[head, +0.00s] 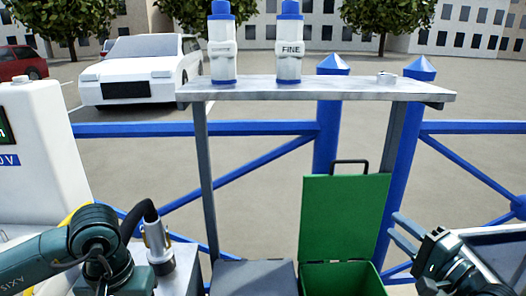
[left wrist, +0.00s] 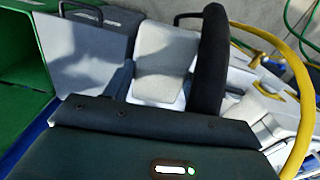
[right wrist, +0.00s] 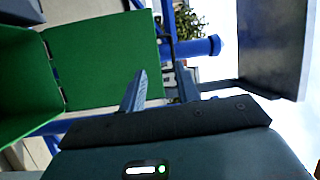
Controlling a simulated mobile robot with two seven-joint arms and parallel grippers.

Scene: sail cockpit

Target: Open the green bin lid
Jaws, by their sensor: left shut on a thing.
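The green bin (head: 340,280) stands at the lower middle of the head view. Its green lid (head: 345,218) stands upright at the back, with a dark handle (head: 350,163) on its top edge. The lid also shows in the right wrist view (right wrist: 100,70). My right gripper (head: 402,232) is open and empty just right of the lid; one fingertip overlaps the lid's edge in the right wrist view.
A grey bin (head: 252,275) with a closed lid stands left of the green bin. A metal shelf (head: 330,90) with two white-and-blue bottles (head: 289,50) spans above. Blue posts and rails (head: 327,140) run behind. A white unit (head: 40,150) stands at the left.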

